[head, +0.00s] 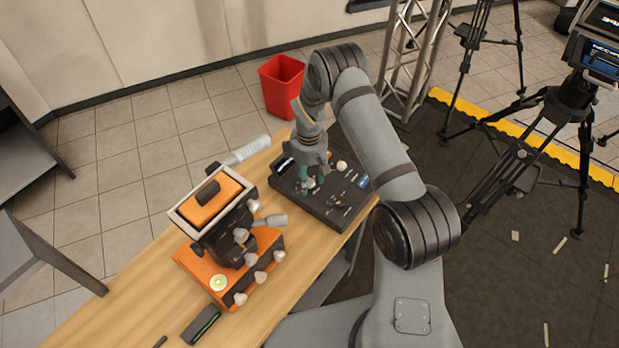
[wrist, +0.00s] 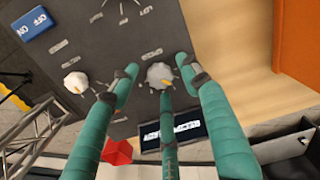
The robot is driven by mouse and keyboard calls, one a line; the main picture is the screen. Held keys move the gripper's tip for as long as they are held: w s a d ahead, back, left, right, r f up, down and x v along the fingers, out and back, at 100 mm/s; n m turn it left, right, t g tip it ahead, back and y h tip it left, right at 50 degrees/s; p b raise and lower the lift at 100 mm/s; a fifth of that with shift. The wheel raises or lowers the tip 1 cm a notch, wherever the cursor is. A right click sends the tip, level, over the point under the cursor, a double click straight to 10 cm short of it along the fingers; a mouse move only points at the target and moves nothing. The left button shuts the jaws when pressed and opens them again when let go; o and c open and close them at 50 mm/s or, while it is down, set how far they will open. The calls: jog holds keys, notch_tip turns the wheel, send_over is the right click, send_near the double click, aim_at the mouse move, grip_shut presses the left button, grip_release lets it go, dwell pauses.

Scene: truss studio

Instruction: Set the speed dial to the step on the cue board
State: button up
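A dark control console (head: 325,205) lies on the wooden table. In the wrist view, a pale grey dial (wrist: 158,75) with an orange pointer mark sits on the panel (wrist: 100,45), ringed by tick marks. The label beside it is too small to read surely. My gripper (head: 308,181) is over the console. In the wrist view, its teal fingers (wrist: 158,80) stand apart around this dial, with a gap visible at the left; contact is unclear. A second white knob (wrist: 75,82) is to the left. I cannot identify the cue board surely; a screen (head: 603,55) shows small text.
A dark display (wrist: 173,131) with white lettering and a blue switch (wrist: 39,24) are on the console. An orange-and-black device (head: 215,195) with several knobs stands left of it. A red bin (head: 281,85) is behind the table. Tripods (head: 565,120) stand at right.

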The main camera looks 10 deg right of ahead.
jog(key=shift+c, duration=1.3)
jog(key=c, duration=0.7)
jog(key=shift+c, duration=0.7)
